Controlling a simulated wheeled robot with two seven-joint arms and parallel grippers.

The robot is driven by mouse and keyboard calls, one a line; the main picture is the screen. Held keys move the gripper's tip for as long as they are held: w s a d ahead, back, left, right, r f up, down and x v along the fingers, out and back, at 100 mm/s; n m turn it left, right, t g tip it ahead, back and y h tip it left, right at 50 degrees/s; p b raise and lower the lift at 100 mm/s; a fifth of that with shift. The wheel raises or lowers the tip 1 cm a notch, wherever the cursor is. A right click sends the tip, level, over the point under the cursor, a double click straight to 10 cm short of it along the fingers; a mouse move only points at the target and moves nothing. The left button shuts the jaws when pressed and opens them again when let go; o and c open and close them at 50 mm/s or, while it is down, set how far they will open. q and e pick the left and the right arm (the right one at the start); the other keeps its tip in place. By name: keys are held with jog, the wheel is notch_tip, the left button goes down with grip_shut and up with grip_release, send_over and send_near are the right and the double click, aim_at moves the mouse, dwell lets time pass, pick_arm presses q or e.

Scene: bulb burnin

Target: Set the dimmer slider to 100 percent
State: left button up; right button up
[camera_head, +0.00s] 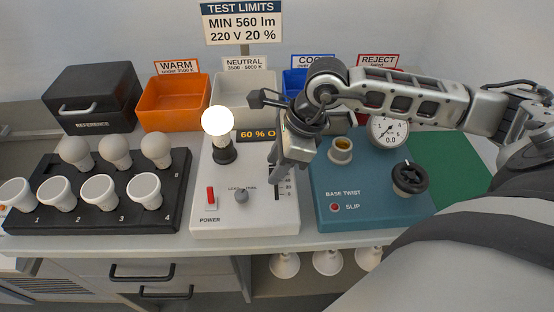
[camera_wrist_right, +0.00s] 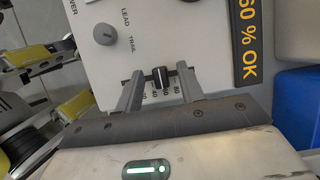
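The dimmer slider shows in the right wrist view as a small dark knob (camera_wrist_right: 161,77) beside a printed scale, near the 60 mark. In the head view my gripper hides the knob, and only the lower slot (camera_head: 276,193) and low scale marks show. My right gripper (camera_wrist_right: 159,92) is open, with one finger on each side of the knob and gaps between. In the head view the right gripper (camera_head: 280,178) points down over the slider. The display (camera_head: 256,135) reads 60 %. The bulb (camera_head: 217,121) in the socket glows. My left gripper is not in view.
The bulb rack (camera_head: 95,190) stands left, the teal base twist unit (camera_head: 375,210) right. Bins stand behind, including an orange one (camera_head: 174,103).

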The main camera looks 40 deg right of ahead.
grip_shut()
jog(key=w+d+b, duration=0.1)
jog(key=w, duration=0.2)
jog(key=shift+d+f+b, duration=0.1)
jog(key=shift+d+b, duration=0.25)
jog(key=shift+d, duration=0.15)
jog(key=shift+r, duration=0.2)
grip_release()
jog(key=shift+w+f, duration=0.1)
jog(key=shift+w, duration=0.05)
pick_arm(q)
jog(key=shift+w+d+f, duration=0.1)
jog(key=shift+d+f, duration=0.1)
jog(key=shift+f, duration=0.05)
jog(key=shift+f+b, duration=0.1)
jog(key=shift+b, duration=0.2)
pick_arm(e)
jog(key=v, duration=1.6)
